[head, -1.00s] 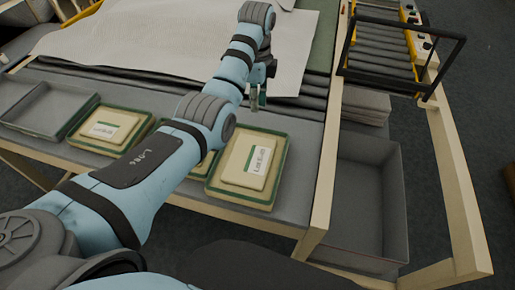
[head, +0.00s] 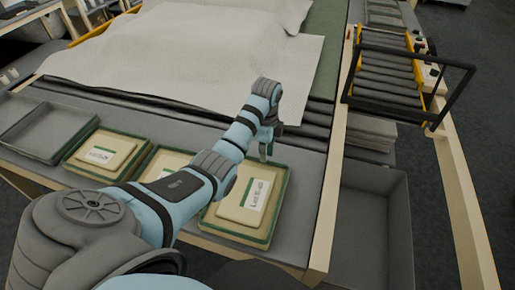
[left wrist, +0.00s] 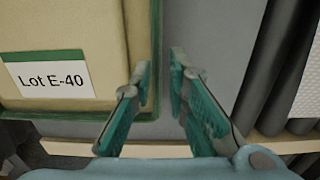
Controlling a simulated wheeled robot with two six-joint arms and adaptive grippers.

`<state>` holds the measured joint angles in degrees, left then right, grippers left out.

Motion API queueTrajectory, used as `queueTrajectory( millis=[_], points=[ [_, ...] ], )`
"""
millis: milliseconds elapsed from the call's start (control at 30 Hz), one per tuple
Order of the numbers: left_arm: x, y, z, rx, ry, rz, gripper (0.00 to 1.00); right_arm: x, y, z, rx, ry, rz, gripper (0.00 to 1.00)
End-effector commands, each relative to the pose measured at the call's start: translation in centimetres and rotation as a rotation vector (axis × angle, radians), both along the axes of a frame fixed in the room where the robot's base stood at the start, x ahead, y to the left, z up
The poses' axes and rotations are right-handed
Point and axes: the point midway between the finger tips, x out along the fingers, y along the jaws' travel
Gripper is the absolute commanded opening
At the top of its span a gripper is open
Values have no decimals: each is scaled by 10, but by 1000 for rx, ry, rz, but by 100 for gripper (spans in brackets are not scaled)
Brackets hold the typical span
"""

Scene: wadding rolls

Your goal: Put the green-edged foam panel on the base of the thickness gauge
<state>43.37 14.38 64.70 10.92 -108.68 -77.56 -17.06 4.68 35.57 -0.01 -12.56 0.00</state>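Cream panels lie in shallow green-edged trays along the near table edge. The nearest cream panel (head: 231,213) has a white label and lies in the rightmost tray (head: 282,203). In the left wrist view, a cream panel (left wrist: 106,30) has a label reading "Lot E-40" with a green strip above it. My left gripper (head: 267,152) hangs above the far right part of that tray. Its teal fingers (left wrist: 162,72) are apart with nothing between them, over the tray's edge and the grey table. I cannot pick out a separate green-edged panel or the thickness gauge. My right gripper is out of view.
An empty grey tray (head: 45,131) stands at the left. White wadding (head: 190,55) covers the back of the table, behind dark rollers. At the right are a black frame (head: 408,85) over a roller track, stacked grey sheets (head: 370,138) and a grey bin (head: 372,225).

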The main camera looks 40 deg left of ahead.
Motion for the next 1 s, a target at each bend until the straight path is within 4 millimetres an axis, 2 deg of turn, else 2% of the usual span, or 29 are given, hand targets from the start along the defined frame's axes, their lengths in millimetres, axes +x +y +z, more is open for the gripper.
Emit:
queueTrajectory(
  millis=[100, 200, 333, 433, 833, 1000],
  points=[
    [-4, 4, -20, 0, 3, 8, 15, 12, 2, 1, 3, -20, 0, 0],
    [-4, 4, -25, -1, 3, 9, 15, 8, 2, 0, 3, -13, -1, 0],
    [-3, 4, -24, 0, 1, 8, 15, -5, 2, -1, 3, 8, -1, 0],
    [-3, 4, -24, 0, 1, 8, 0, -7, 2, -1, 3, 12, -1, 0],
    [-3, 3, -23, -1, 0, 7, 0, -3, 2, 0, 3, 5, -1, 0],
    [0, 1, -14, 0, -2, 2, 0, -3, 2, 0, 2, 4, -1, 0]
  ],
)
